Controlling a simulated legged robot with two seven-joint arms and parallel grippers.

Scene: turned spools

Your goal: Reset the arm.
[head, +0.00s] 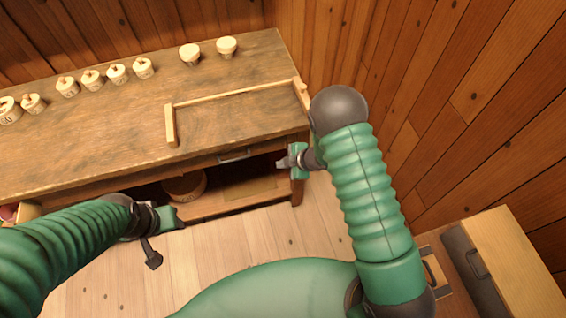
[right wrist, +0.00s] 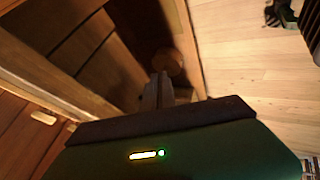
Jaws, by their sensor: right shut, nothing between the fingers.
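My right arm comes in from the right in the head view and bends down at a dark elbow. Its gripper (head: 284,163) is shut and empty, in front of the right end of the wooden workbench (head: 225,140), close to the bench's open lower shelf. In the right wrist view the shut fingers (right wrist: 158,88) point toward the dark shelf space. My left arm comes in from the left in the head view.
Several pale turned spools (head: 117,73) stand along the bench's back. A thin wooden frame (head: 235,95) lies on the bench top. A round wooden thing (head: 185,187) sits on the lower shelf. A wooden cabinet (head: 515,265) stands at lower right. Plank walls close in behind and right.

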